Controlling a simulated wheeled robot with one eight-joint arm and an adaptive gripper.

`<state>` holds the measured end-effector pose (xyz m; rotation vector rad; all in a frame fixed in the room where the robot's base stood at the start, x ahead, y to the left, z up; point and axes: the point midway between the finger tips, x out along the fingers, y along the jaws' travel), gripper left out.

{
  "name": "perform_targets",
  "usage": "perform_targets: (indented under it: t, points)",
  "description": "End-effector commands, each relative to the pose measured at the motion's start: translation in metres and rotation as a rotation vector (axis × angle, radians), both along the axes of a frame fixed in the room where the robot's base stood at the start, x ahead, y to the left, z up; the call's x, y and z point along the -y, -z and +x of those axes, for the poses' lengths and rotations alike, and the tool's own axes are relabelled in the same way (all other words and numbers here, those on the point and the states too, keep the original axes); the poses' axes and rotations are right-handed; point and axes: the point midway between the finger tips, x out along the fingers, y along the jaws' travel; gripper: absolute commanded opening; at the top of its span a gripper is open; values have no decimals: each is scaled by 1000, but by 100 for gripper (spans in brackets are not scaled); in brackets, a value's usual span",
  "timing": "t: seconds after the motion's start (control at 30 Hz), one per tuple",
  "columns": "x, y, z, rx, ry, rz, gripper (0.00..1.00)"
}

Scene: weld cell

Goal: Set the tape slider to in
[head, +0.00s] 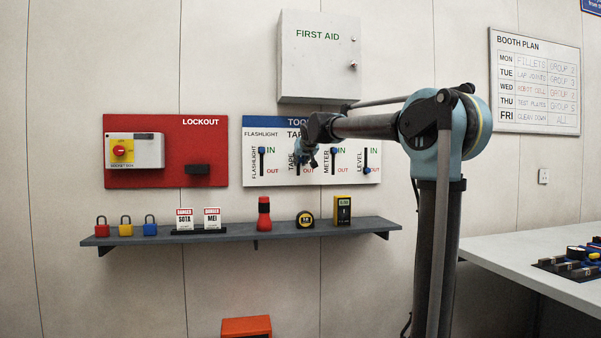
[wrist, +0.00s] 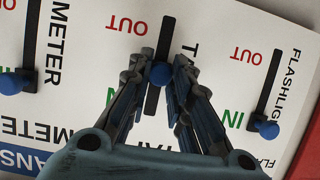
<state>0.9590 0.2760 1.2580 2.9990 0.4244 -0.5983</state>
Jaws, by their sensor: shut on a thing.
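The tape slider's blue knob (wrist: 161,74) sits between the two fingertips of my gripper (wrist: 161,66) in the wrist view, and the fingers are shut on it. Its dark slot (wrist: 166,32) shows above and below the knob. The knob stands partway along the slot, between OUT at the top and IN at the bottom of this upside-down view. In the head view my gripper (head: 309,158) is at the tool board (head: 285,178) and hides the tape knob.
The flashlight knob (head: 261,150) and meter knob (head: 334,150) are at IN; the level knob (head: 365,170) is at OUT. A shelf (head: 285,231) below holds a red flashlight (head: 264,213), tape measure (head: 305,219) and yellow meter (head: 343,210). A first aid cabinet (head: 320,65) hangs above.

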Motion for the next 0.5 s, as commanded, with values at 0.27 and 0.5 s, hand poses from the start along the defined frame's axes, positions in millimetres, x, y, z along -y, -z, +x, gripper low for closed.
perform_targets:
  t: [0.27,0.5]
  points:
    - [1,-41,0,1,1,0,0]
    - [1,-48,0,2,1,0,0]
